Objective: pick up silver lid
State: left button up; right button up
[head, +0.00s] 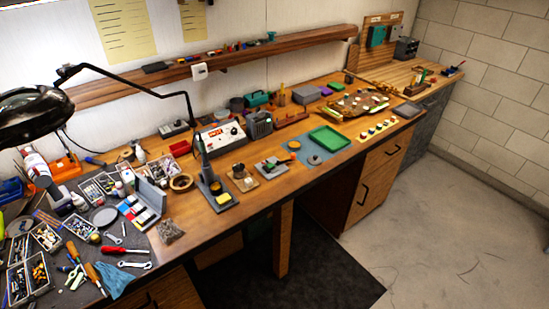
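A small round grey disc (314,159) with what looks like a knob lies on the blue-grey mat (335,161) near the front edge of the workbench; it may be the silver lid. Another flat round grey disc (103,217) lies on the dark mat at the left, among tools. I cannot tell for sure which one is the silver lid. Neither of my grippers shows in the head view.
A green tray (329,139) lies just behind the mat.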

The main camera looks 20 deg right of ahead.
aim_at(315, 160)
jog(key=i+l+u, duration=0.1)
jog(key=l+u, duration=0.7)
jog(key=u, duration=0.15)
jog(key=l+u, duration=0.45)
jog(key=k+l+u, duration=0.1)
jog(key=l+u, duration=0.4)
jog(key=j, duration=0.1)
